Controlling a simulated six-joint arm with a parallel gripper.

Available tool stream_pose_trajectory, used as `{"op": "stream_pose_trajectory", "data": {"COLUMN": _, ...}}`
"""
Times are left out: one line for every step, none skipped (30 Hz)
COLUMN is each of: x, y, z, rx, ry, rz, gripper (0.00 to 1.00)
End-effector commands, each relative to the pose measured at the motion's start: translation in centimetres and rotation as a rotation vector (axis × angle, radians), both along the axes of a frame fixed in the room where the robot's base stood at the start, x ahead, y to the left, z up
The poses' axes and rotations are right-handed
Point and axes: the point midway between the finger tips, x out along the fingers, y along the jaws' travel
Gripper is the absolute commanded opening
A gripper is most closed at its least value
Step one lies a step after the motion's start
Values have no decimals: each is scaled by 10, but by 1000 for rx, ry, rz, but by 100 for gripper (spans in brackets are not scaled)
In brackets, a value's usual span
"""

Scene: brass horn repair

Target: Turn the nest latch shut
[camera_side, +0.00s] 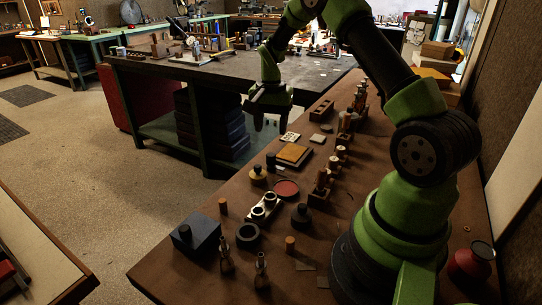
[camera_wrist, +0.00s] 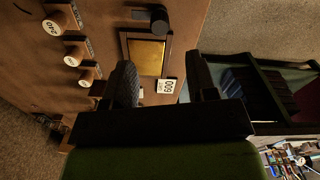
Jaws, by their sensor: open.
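A dark-framed square nest with a golden-yellow plate (camera_side: 293,154) lies on the brown bench. It also shows in the wrist view (camera_wrist: 147,54), beyond my fingers. A dark piece with a rounded end (camera_wrist: 152,18) lies beside the nest at the top of the wrist view. It may be the latch, but I cannot tell for sure or read how it is turned. My gripper (camera_side: 270,118) is open and empty, above the bench's left edge and on the far side of the nest. Its two fingers (camera_wrist: 160,78) stand apart in the wrist view.
A white numbered tag (camera_wrist: 167,86) lies beside the nest. Wooden blocks with pale round labels (camera_wrist: 75,52) stand in a row along the bench. A red round pad (camera_side: 286,188), a two-ring metal holder (camera_side: 263,207) and a blue box (camera_side: 196,236) lie nearer the side camera.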

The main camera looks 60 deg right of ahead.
Motion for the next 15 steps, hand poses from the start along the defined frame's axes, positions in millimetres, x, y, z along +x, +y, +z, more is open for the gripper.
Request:
{"op": "stream_pose_trajectory", "data": {"x": -1, "y": 0, "z": -6, "rx": 2, "ry": 4, "rz": -1, "gripper": 52}}
{"op": "stream_pose_trajectory", "data": {"x": -1, "y": 0, "z": -11, "rx": 2, "ry": 4, "rz": 0, "gripper": 52}}
{"op": "stream_pose_trajectory", "data": {"x": -1, "y": 1, "z": -17, "rx": 3, "ry": 5, "rz": -1, "gripper": 52}}
{"op": "stream_pose_trajectory", "data": {"x": -1, "y": 1, "z": -23, "rx": 4, "ry": 5, "rz": 0, "gripper": 52}}
{"op": "stream_pose_trajectory", "data": {"x": -1, "y": 1, "z": -28, "rx": 4, "ry": 5, "rz": 0, "gripper": 52}}
{"op": "stream_pose_trajectory", "data": {"x": -1, "y": 1, "z": -36, "rx": 4, "ry": 6, "rz": 1, "gripper": 52}}
{"op": "stream_pose_trajectory", "data": {"x": -1, "y": 1, "z": -42, "rx": 3, "ry": 6, "rz": 1, "gripper": 52}}
{"op": "stream_pose_trajectory", "data": {"x": -1, "y": 1, "z": -48, "rx": 4, "ry": 6, "rz": 0, "gripper": 52}}
{"op": "stream_pose_trajectory", "data": {"x": -1, "y": 1, "z": -55, "rx": 3, "ry": 5, "rz": 0, "gripper": 52}}
{"op": "stream_pose_trajectory", "data": {"x": -1, "y": 1, "z": -61, "rx": 2, "ry": 5, "rz": 1, "gripper": 52}}
{"op": "stream_pose_trajectory", "data": {"x": -1, "y": 1, "z": -65, "rx": 2, "ry": 4, "rz": 1, "gripper": 52}}
{"op": "stream_pose_trajectory", "data": {"x": -1, "y": 1, "z": -72, "rx": 1, "ry": 3, "rz": 1, "gripper": 52}}
{"op": "stream_pose_trajectory", "data": {"x": -1, "y": 1, "z": -76, "rx": 1, "ry": 3, "rz": 1, "gripper": 52}}
{"op": "stream_pose_trajectory", "data": {"x": -1, "y": 1, "z": -80, "rx": 1, "ry": 3, "rz": 1, "gripper": 52}}
{"op": "stream_pose_trajectory", "data": {"x": -1, "y": 1, "z": -84, "rx": 0, "ry": 2, "rz": 1, "gripper": 52}}
